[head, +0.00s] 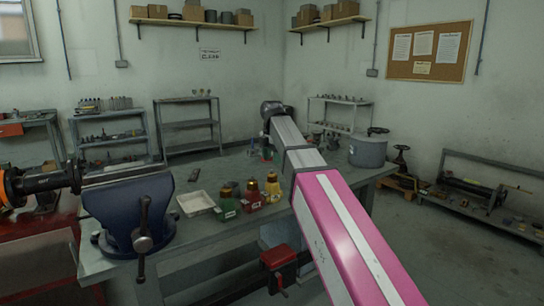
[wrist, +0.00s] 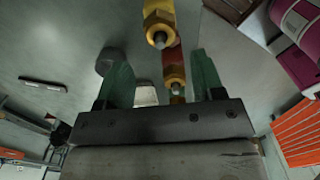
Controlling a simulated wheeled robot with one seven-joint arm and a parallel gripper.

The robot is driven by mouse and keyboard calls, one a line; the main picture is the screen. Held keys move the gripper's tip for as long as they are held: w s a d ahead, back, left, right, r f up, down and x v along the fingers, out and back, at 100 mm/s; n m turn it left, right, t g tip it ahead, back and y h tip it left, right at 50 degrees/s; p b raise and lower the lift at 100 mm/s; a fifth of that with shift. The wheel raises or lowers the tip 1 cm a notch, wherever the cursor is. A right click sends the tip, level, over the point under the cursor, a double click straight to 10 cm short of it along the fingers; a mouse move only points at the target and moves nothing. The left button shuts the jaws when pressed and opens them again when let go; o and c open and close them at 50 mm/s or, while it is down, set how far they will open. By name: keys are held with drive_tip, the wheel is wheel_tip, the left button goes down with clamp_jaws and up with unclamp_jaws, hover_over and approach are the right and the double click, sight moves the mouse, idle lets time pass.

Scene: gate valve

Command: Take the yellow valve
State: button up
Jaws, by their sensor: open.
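The yellow valve (head: 271,187) stands on the workbench at the right end of a short row, with a brass-coloured top. A red valve (head: 250,196) and a green valve (head: 227,202) stand to its left. In the wrist view the yellow valve (wrist: 159,22) shows at the top centre, beyond the fingertips. The red valve (wrist: 174,68) shows below it, in the gap between the fingers in the picture; I cannot tell its depth. My gripper (wrist: 161,66) is open, its two green fingers apart with nothing held.
A blue vise (head: 130,210) is at the bench's left front. A white tray (head: 196,203) lies left of the valves, with a small dark item (head: 194,175) behind it. A grey pot-like container (head: 368,151) stands at the back right. Bare bench top lies behind the valves.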

sight(272, 174)
drive_tip(key=shift+f, duration=3.4)
drive_tip(key=c, duration=0.9)
